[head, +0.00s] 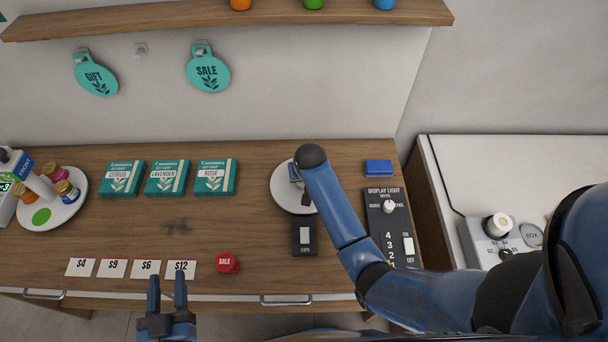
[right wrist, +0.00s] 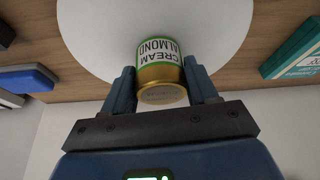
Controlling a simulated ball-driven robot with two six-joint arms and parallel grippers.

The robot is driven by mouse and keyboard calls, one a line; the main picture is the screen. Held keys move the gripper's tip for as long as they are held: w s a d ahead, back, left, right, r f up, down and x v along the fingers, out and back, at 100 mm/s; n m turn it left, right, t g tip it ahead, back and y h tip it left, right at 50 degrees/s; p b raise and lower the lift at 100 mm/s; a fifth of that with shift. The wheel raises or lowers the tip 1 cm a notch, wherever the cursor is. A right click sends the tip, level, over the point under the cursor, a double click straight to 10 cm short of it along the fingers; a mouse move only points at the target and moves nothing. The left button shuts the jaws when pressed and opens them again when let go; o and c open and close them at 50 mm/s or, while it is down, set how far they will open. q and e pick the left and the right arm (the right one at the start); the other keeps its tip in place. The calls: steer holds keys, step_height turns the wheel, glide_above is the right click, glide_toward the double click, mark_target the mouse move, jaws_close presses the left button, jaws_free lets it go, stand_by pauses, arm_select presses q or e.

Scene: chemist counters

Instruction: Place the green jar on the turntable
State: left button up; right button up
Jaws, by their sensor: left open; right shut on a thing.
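The green jar (right wrist: 158,50) has a green and white label reading "ALMOND CREAM" and a gold lid. In the right wrist view it sits between the two fingers of my right gripper (right wrist: 162,88), which is shut on it. The white round turntable (right wrist: 88,35) lies behind the jar; I cannot tell whether the jar touches it. In the head view the turntable (head: 283,198) is at the counter's right half, and my right arm hides the jar and most of the right gripper. My left gripper (head: 167,284) is open and empty near the counter's front edge.
A black switch box (head: 304,249) stands just in front of the turntable, with a display light panel (head: 376,215) to its right. Soap boxes (head: 167,177) stand left of it. Another white disc (head: 73,213) holds small jars at far left. Price cards (head: 113,268) and a red sale button (head: 226,263) lie in front.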

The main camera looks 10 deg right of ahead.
steer(key=o, duration=1.1)
steer(key=shift+f, duration=0.1)
steer(key=b+v, duration=0.1)
steer(key=v, duration=1.1)
steer(key=s+d+f+t+y, duration=0.1)
steer(key=s+d+f+t, duration=0.55)
steer(key=s, duration=0.25)
steer(key=s+d+r+t, duration=0.1)
steer(key=s+r+t, duration=0.2)
steer(key=s+r, duration=0.2)
steer(key=s+d+r+t, duration=0.2)
steer(key=s+r, duration=0.3)
steer(key=s, duration=0.6)
steer(key=shift+s+r+t+h, duration=0.3)
steer(key=shift+t+h, duration=0.1)
steer(key=shift+t, duration=0.45)
